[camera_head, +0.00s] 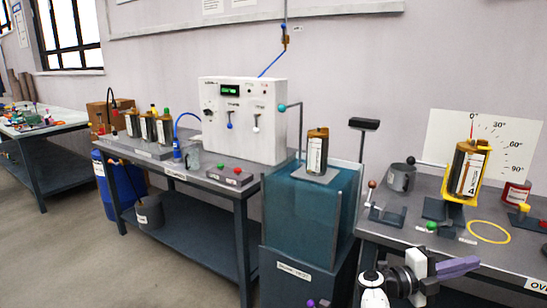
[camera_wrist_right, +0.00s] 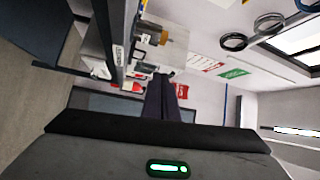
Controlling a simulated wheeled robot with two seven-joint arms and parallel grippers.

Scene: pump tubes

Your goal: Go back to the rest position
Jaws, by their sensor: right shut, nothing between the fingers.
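My right gripper (camera_head: 474,262) reaches in from the bottom edge of the head view, its purple fingers pointing right, in front of the right-hand table. In the right wrist view its dark fingers (camera_wrist_right: 161,82) lie together, shut and empty. A small purple piece (camera_head: 312,303) shows at the bottom edge of the head view; it may be part of my left gripper, and its jaws cannot be made out. A tube with a dark top and white label (camera_head: 317,152) stands on the teal tank. Another tube (camera_head: 467,170) sits tilted in a yellow holder before an angle board.
The right table (camera_head: 400,232) carries a grey mug (camera_head: 401,177), a yellow ring (camera_head: 489,232) and a red jar (camera_head: 515,193). The teal tank (camera_head: 303,215) stands left of it. A white control box (camera_head: 243,120) and several tubes stand on the middle bench.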

